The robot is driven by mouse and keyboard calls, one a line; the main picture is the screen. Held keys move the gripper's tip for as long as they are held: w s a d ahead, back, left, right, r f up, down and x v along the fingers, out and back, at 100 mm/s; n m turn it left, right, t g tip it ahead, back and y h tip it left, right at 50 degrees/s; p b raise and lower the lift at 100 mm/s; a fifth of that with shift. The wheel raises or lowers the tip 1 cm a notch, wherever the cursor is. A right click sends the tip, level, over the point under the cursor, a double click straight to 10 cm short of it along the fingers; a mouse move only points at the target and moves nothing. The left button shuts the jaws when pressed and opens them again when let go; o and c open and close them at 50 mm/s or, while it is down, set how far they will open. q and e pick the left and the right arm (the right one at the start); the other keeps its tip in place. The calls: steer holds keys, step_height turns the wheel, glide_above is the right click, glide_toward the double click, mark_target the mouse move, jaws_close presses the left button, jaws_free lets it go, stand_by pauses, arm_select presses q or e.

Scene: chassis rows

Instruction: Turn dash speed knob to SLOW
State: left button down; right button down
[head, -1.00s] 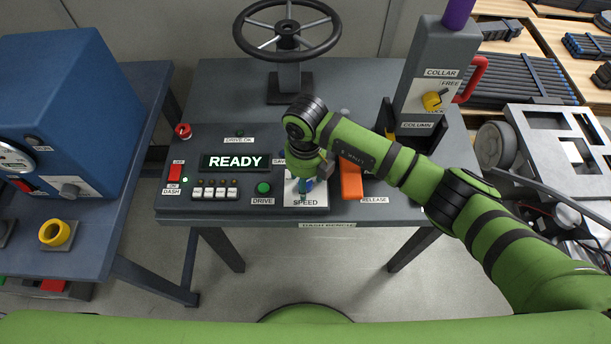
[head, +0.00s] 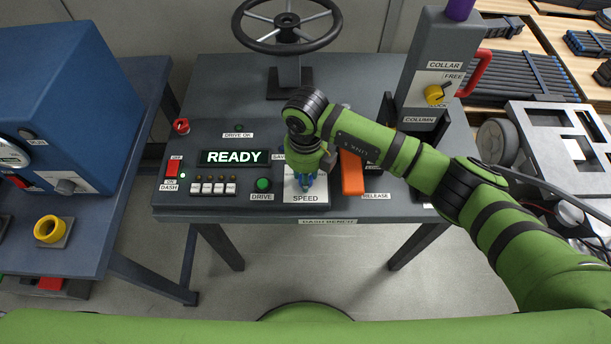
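The dash bench (head: 230,88) carries a control panel with a lit READY display (head: 235,157). The white SPEED plate (head: 306,192) sits right of the green DRIVE button (head: 263,184). My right arm comes in from the right, and my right gripper (head: 305,180) points down over the SPEED plate. A small blue part shows at its fingertips. The speed knob and its position marks are hidden under the gripper, so I cannot tell its setting or whether the fingers touch it. My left gripper is not in view.
An orange RELEASE lever (head: 351,174) stands just right of the gripper. A black handwheel (head: 287,25) rises at the back. The grey column (head: 435,60) with a yellow collar knob (head: 435,94) stands at the right. A blue machine (head: 70,105) is at the left.

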arm_select(q)
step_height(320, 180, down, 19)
steer(key=b, duration=1.8)
arm_select(e)
steer(key=n, duration=1.3)
steer(key=shift+f+n, duration=0.3)
steer(key=shift+f, duration=0.05)
steer(key=n+b, duration=0.2)
steer(key=n, duration=0.1)
steer(key=n+b, duration=0.3)
steer(key=shift+r+n+b, duration=0.2)
steer(key=shift+n+b, duration=0.1)
steer(key=shift+n, duration=0.4)
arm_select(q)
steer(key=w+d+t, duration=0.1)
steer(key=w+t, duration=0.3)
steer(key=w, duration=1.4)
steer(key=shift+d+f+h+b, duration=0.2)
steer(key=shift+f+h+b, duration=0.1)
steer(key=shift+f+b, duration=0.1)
arm_select(e)
steer(key=shift+r+n, duration=0.1)
steer(key=shift+n, duration=0.5)
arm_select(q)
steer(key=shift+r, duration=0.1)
arm_select(e)
steer(key=shift+s+n, duration=0.1)
steer(key=shift+n, duration=0.2)
steer(key=c, duration=0.9)
jaws_free()
